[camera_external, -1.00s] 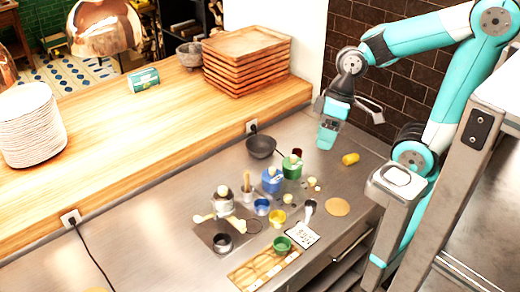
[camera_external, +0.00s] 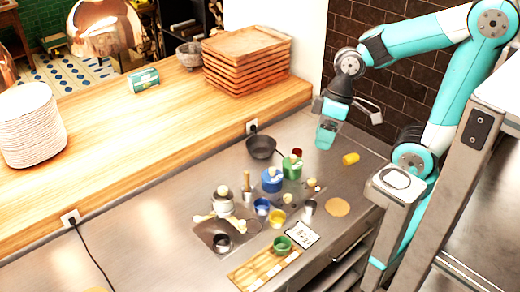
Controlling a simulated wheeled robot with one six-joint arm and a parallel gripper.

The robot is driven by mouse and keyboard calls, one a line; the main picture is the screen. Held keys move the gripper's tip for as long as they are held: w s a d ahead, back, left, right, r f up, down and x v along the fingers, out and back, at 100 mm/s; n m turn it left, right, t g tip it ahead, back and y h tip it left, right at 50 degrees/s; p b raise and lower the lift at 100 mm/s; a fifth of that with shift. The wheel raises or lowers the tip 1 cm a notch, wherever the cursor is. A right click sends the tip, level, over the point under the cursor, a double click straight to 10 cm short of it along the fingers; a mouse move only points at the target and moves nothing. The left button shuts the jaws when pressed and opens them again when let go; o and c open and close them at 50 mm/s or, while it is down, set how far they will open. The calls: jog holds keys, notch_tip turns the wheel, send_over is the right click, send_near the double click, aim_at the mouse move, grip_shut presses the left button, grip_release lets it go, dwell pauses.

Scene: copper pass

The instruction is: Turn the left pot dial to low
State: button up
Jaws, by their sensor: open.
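A blue pot (camera_external: 272,181) and a green pot (camera_external: 292,168) with pale lid knobs stand side by side on a dark plate in the middle of the steel counter. Small cream, round knobs sit at the plate's front edge, one on the left (camera_external: 288,199) and one on the right (camera_external: 311,182). They look like the pot dials; their markings and settings are too small to read. My gripper (camera_external: 325,146) hangs above the counter behind and right of the pots, apart from them, pointing down. It is open and appears empty; its fingertips are small in this view.
A yellow cylinder (camera_external: 350,159) lies to the right of the pots, and a dark bowl (camera_external: 261,147) stands behind them. Blue, yellow and green cups, a metal tin (camera_external: 309,207) and a white card (camera_external: 303,233) crowd the front. A round tan disc (camera_external: 336,207) lies front right.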

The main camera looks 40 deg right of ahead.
aim_at(288, 197)
jog(key=w+d+f+n+h+b, duration=0.1)
jog(key=w+d+f+h+b, duration=0.15)
jog(key=w+f+b, duration=0.65)
jog(key=w+d+f+n+h+b, duration=0.15)
jog(key=w+d+f+b, duration=0.25)
jog(key=w+f+b, duration=0.55)
jog(key=shift+m, duration=0.35)
jog(key=f+b, duration=0.1)
jog(key=f, duration=0.5)
jog(key=s+f, duration=0.1)
jog(key=f, duration=0.5)
jog(key=s+f+b, duration=0.1)
jog(key=f, duration=0.5)
jog(key=shift+s+d+f+b, duration=0.1)
jog(key=shift+d+f+b, duration=0.1)
jog(key=shift+f+b, duration=0.15)
jog(key=shift+c, duration=0.2)
jog(key=c, duration=0.9)
